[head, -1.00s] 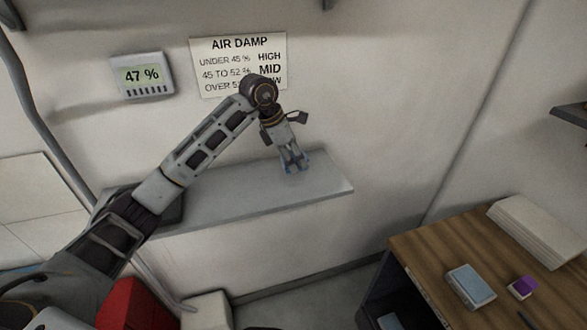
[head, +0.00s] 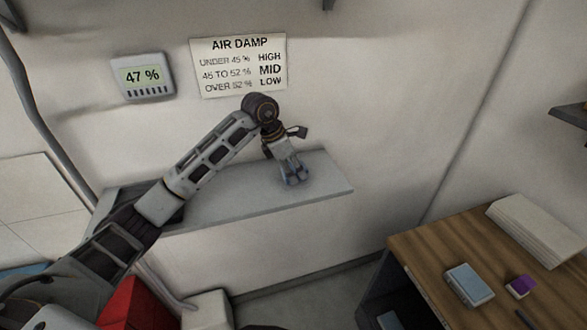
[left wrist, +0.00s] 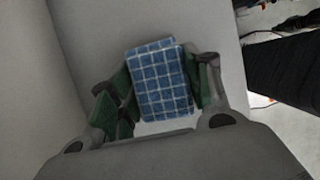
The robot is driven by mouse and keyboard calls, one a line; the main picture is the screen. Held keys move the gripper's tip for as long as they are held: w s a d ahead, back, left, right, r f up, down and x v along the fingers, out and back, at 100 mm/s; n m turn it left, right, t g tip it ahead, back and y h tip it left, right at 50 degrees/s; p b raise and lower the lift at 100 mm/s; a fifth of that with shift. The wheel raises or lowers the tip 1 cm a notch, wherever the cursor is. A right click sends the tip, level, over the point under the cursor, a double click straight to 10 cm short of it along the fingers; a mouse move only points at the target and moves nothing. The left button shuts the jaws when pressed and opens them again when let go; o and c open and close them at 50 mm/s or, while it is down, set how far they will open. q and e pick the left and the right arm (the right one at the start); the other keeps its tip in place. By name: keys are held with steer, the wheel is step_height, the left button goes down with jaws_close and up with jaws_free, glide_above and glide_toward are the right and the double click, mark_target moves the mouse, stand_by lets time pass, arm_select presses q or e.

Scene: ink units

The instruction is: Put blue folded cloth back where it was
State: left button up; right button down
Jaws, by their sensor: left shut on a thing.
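The blue folded cloth (left wrist: 162,82) has a white check pattern and sits between the green-padded fingers of my left gripper (left wrist: 160,88) in the left wrist view. In the head view my left gripper (head: 294,179) is low over the grey wall shelf (head: 235,208), near its right part, with a bit of blue showing between the fingers. It is shut on the cloth. I cannot tell whether the cloth touches the shelf. My right gripper is not in view.
A meter (head: 142,76) reading 47 % and an AIR DAMP sign (head: 240,65) hang on the wall above the shelf. A wooden desk (head: 440,245) at the right bears a blue box (head: 469,284), a purple-topped item (head: 520,287) and a paper stack (head: 537,232). The shelf's right end is clear.

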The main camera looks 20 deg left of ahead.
arm_select(q)
steer(key=o, duration=0.9)
steer(key=shift+r, duration=0.1)
steer(key=shift+b+v, duration=0.7)
steer(key=shift+v, duration=5.25)
